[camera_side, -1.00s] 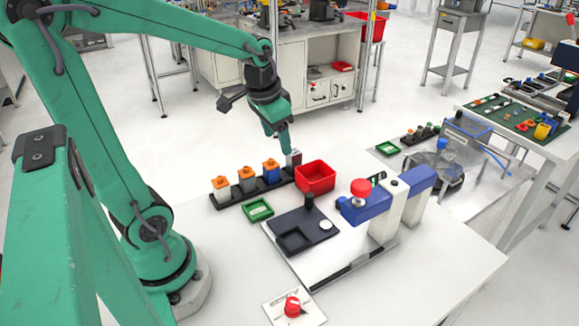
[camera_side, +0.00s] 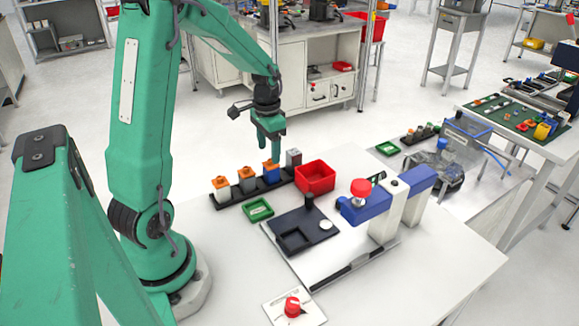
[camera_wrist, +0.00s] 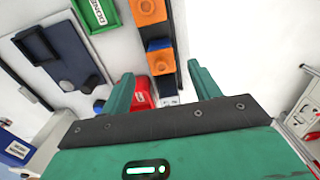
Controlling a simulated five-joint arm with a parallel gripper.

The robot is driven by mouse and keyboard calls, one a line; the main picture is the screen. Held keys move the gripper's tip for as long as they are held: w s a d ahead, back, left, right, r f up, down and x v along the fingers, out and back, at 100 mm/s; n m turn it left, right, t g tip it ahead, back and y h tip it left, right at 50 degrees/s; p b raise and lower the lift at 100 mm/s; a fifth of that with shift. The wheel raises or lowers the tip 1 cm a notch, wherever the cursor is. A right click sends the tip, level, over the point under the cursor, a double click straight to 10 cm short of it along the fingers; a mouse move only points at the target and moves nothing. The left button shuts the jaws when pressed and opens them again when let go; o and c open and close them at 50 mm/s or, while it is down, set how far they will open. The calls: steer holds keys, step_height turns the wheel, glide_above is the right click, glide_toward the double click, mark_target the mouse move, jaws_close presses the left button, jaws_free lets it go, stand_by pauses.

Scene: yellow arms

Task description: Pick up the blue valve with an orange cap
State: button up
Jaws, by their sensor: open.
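The blue valve with an orange cap (camera_side: 271,172) stands upright in a black rack (camera_side: 227,204) on the white table. In the wrist view the valve (camera_wrist: 160,60) shows from above, just beyond the fingertips and roughly midway between them. My gripper (camera_side: 269,150) is in the air just above the valve, with its fingers pointing down. In the wrist view my gripper (camera_wrist: 160,80) is open, and nothing is between its fingers.
Two grey valves with orange caps (camera_side: 246,180) and a plain grey one (camera_side: 293,158) share the rack. A red bin (camera_side: 315,177), a green tray (camera_side: 258,210) and a black fixture (camera_side: 300,232) are close by. A blue-and-white press (camera_side: 390,205) stands to the right.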

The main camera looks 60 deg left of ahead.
mark_target(269, 164)
steer(key=shift+f, duration=1.3)
steer(key=shift+f, duration=0.15)
steer(key=shift+f, duration=2.45)
steer(key=c, duration=1.1)
